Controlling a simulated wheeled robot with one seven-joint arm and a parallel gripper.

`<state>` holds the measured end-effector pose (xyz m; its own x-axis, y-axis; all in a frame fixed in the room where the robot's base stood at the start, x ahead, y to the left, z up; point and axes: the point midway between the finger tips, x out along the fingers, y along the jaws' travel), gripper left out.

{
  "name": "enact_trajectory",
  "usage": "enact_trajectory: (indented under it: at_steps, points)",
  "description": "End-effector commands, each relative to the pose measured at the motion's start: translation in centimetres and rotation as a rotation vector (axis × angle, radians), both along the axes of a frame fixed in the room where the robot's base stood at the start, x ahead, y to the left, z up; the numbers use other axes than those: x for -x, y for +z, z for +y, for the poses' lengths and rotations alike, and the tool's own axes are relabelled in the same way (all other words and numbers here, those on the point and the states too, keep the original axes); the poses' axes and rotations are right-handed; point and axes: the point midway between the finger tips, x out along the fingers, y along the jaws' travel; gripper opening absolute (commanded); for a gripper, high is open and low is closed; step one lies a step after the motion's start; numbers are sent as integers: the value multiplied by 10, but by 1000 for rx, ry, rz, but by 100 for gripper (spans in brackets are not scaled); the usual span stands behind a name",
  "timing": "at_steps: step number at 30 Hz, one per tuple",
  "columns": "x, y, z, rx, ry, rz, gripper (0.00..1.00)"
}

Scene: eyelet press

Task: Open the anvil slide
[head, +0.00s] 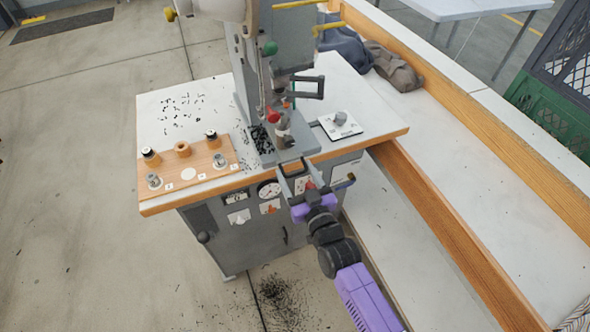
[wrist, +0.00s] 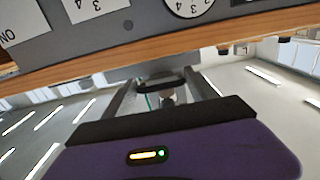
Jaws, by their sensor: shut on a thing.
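The eyelet press (head: 245,75) stands on the white bench top with its grey base plate (head: 302,148) reaching the front edge. The anvil slide sits low in this base, under the press head; I cannot tell how far out it is. My gripper (head: 294,167) reaches up to the front edge from below. Its two grey fingers stand apart, closed on the slide's handle at the front. In the wrist view a dark bar-like handle (wrist: 160,86) shows between the fingers (wrist: 160,98). The exact contact is mostly hidden.
A wooden block with pegs (head: 187,165) lies on the bench's left. A dial plate (head: 340,125) is at the right. Black bits are scattered on the bench and floor. A wood-edged counter (head: 450,200) runs along the right.

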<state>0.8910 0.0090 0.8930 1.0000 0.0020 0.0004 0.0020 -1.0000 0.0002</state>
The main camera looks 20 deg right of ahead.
Motion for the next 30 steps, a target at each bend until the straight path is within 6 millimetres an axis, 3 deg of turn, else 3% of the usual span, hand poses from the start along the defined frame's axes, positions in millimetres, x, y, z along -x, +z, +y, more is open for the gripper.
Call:
enact_trajectory:
  at_steps: [12, 17, 26, 27, 30]
  points:
    - [89, -1, -4, 1, -6, 5, 0]
    - [102, -1, -4, 1, -7, 3, 0]
    - [103, -1, -5, 1, -8, 2, 0]
    - [103, -1, -5, 1, -8, 2, 70]
    - [102, -1, -5, 1, -8, 2, 74]
